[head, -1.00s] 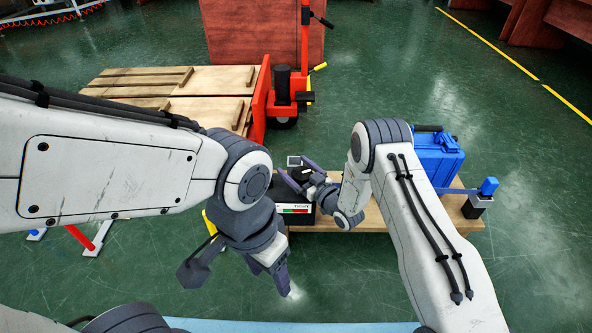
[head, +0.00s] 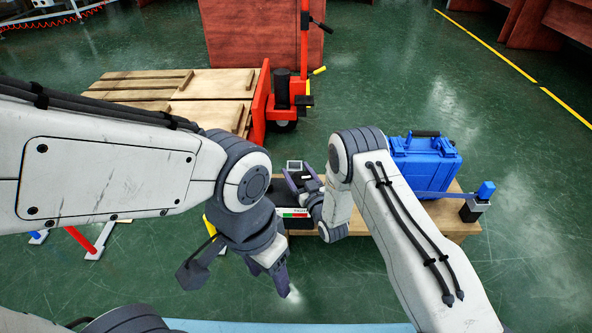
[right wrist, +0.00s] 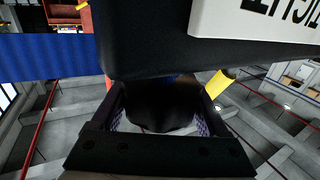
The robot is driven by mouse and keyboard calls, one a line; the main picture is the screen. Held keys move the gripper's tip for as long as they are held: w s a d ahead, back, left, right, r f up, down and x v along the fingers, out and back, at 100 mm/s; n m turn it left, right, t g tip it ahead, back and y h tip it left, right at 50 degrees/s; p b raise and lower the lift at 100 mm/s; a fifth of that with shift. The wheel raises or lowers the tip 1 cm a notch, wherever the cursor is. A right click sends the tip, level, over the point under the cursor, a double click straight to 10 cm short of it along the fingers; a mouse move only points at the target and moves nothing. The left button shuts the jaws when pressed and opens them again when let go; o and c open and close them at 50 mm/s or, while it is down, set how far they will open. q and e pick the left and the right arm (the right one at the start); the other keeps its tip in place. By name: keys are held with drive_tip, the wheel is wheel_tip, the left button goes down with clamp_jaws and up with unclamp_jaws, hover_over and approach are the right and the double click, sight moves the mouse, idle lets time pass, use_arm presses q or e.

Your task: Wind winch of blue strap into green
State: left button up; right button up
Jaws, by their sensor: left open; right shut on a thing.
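The winch (head: 294,213) is a dark box at the left end of a low wooden bench, with a small gauge strip showing red and green. My right gripper (head: 301,181) is over it and partly hides it. In the right wrist view, that gripper (right wrist: 160,112) is shut on a rounded black knob (right wrist: 162,104) below a black body with a white label. The blue strap (head: 448,193) runs to a blue-topped post (head: 478,203) at the right end; its middle is hidden behind my arm and the case. My left gripper (head: 284,284) is open and empty above the floor. The gauge's pointer is too small to read.
A blue case (head: 425,165) stands on the wooden bench (head: 445,219), close to my right arm. A red pallet jack (head: 285,100) and wooden pallets (head: 160,88) are behind. Green floor is clear at the right.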

drive_tip(key=m+h, duration=0.1)
drive_tip(key=h, duration=0.1)
drive_tip(key=m+t+h, duration=0.1)
drive_tip(key=h, duration=0.1)
drive_tip(key=shift+d+m+p, duration=0.2)
drive_tip(key=shift+m+p, duration=0.2)
drive_tip(key=h, duration=0.1)
drive_tip(key=m+h, duration=0.1)
drive_tip(key=shift+d+m+t+h, duration=0.25)
drive_tip(key=shift+m+t+h, duration=0.05)
use_arm(q)
drive_tip(key=shift+b, duration=0.55)
use_arm(e)
drive_tip(key=shift+d+f+m+g+h, duration=0.1)
drive_tip(key=shift+d+m+g+h, duration=0.1)
drive_tip(key=shift+m+h, duration=0.75)
drive_tip(key=shift+d+r+m+g+h, duration=0.2)
drive_tip(key=shift+m+h, duration=0.3)
drive_tip(key=shift+h, duration=0.8)
drive_tip(key=shift+d+f+m+g+h, duration=0.1)
drive_tip(key=shift+d+f+m+h, duration=0.15)
drive_tip(key=shift+m+h, duration=0.7)
drive_tip(key=shift+h, duration=0.5)
drive_tip(key=o, duration=1.2)
